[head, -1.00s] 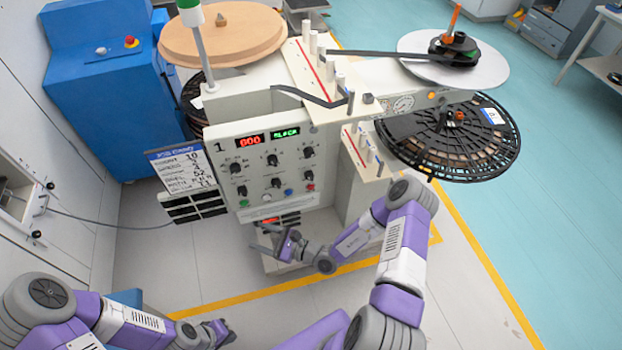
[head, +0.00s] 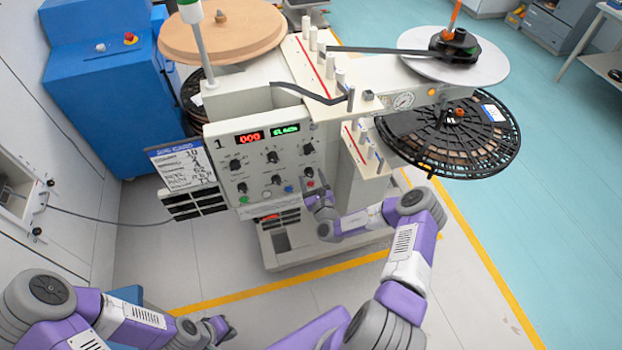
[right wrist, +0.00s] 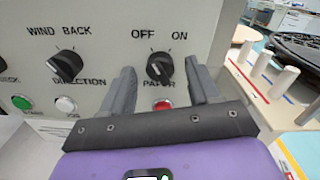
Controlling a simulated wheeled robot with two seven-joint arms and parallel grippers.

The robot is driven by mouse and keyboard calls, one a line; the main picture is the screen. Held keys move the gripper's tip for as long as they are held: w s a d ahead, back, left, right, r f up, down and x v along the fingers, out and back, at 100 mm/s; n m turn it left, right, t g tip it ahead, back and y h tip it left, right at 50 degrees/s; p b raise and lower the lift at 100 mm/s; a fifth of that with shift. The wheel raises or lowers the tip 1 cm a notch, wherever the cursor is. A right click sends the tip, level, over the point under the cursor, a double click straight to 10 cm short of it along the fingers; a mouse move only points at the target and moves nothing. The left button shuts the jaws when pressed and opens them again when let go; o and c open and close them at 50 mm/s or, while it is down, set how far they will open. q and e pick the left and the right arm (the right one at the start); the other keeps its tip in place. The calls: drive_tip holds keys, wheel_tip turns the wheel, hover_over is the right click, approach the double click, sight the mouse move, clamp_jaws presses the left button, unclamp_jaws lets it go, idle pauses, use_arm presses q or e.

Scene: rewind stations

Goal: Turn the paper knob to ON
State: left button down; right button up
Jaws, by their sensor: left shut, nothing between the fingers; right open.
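The paper knob (right wrist: 160,67) is a black knob on the pale panel, under the words OFF and ON. Its pointer seems to lean up-left, toward OFF. It also shows small in the head view (head: 309,172). My right gripper (right wrist: 160,80) is open, with one finger to each side of the knob; I cannot tell whether they touch it. In the head view my right gripper (head: 317,191) is at the panel's lower right. My left gripper (head: 226,328) is shut and empty, low in the head view, away from the panel.
A red button (right wrist: 163,104) sits just below the knob, between the fingers. The wind direction knob (right wrist: 66,66) is to its left. White guide posts (right wrist: 262,64) stand to the right of the panel. A black reel (head: 450,135) is further right.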

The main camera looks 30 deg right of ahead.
drive_tip(key=shift+w+d, duration=0.1)
drive_tip(key=shift+w, duration=0.35)
drive_tip(key=shift+c, duration=0.4)
drive_tip(key=c, duration=1)
drive_tip(key=shift+o, duration=0.2)
